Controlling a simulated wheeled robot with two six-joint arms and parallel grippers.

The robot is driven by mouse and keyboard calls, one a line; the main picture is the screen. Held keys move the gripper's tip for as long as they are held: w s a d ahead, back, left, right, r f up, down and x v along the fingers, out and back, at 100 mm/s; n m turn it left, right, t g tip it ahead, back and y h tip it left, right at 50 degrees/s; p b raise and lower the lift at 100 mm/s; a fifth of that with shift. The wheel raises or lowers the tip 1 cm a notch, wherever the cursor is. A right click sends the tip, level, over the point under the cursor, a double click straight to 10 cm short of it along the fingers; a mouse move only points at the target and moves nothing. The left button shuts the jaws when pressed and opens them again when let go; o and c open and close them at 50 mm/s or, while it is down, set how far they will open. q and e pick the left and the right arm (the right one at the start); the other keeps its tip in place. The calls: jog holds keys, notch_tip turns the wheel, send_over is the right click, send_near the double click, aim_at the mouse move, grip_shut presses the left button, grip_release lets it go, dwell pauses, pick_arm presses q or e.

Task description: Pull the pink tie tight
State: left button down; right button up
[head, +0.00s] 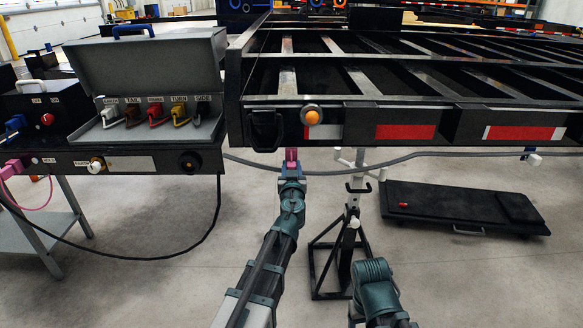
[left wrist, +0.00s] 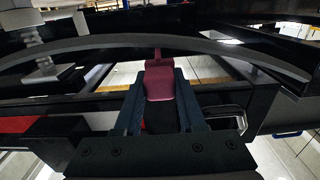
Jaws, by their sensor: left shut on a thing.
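The pink tie (head: 291,154) is at the underside of the trailer's front beam in the head view, beside the grey cable. In the left wrist view the pink tie (left wrist: 160,82) looks dark pink, with a narrow strip running up to the cable (left wrist: 160,43). My left gripper (head: 291,168), reaching up from below, is shut on the tie's wider end. Its two fingers (left wrist: 160,90) flank it in the left wrist view. Whether the loop is snug around the cable is hidden. Part of my right arm shows at lower right in the head view, but its fingers do not.
The black trailer frame (head: 357,112) hangs just above my left gripper. A black jack stand (head: 347,255) is close on the right. A black creeper (head: 460,208) lies on the floor. A grey connector box (head: 150,75) stands at left, with a black cable looping below it.

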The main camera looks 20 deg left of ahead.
pick_arm(q)
jog(key=v, duration=0.4)
jog(key=shift+s+d, duration=0.1)
jog(key=shift+s, duration=0.25)
jog(key=shift+c, duration=2.4)
grip_release()
jog(key=shift+w, duration=0.1)
